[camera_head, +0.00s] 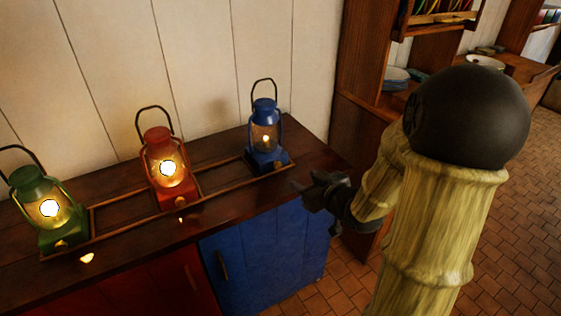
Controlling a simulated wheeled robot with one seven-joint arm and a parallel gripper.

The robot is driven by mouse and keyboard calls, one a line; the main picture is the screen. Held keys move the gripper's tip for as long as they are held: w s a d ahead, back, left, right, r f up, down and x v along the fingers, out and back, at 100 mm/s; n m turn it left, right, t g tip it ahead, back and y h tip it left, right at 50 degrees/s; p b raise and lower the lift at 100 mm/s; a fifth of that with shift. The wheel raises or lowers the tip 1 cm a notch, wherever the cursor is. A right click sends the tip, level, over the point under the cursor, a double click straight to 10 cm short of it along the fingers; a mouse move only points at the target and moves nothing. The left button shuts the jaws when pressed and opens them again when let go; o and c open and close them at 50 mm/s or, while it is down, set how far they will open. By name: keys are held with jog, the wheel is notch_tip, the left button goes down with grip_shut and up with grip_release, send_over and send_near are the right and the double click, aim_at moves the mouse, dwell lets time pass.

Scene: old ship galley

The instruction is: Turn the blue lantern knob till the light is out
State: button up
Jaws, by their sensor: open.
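The blue lantern (265,130) stands upright at the right end of a wooden rack on the counter. Its glass shows a small, dimmer glow than the other two lanterns. Its brass knob (281,164) is low on the front of the base. My gripper (308,190) is dark, open and empty. In the picture it is just right of and below the blue lantern, near the counter's front edge, apart from the knob. How far it is from the knob in depth I cannot tell.
A lit red lantern (165,170) and a lit green lantern (45,207) stand in the same rack (118,200) to the left. Below the counter (220,220) is a blue cupboard door (262,258). A wooden shelf unit (362,70) with plates stands at the right. Tiled floor is open at right.

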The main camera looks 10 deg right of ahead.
aim_at(278, 166)
jog(key=p+x, duration=0.1)
jog(key=x, duration=1.4)
jog(key=shift+d+f+p, duration=0.1)
jog(key=shift+f+p, duration=0.05)
jog(key=shift+p, duration=0.15)
jog(key=c, duration=1)
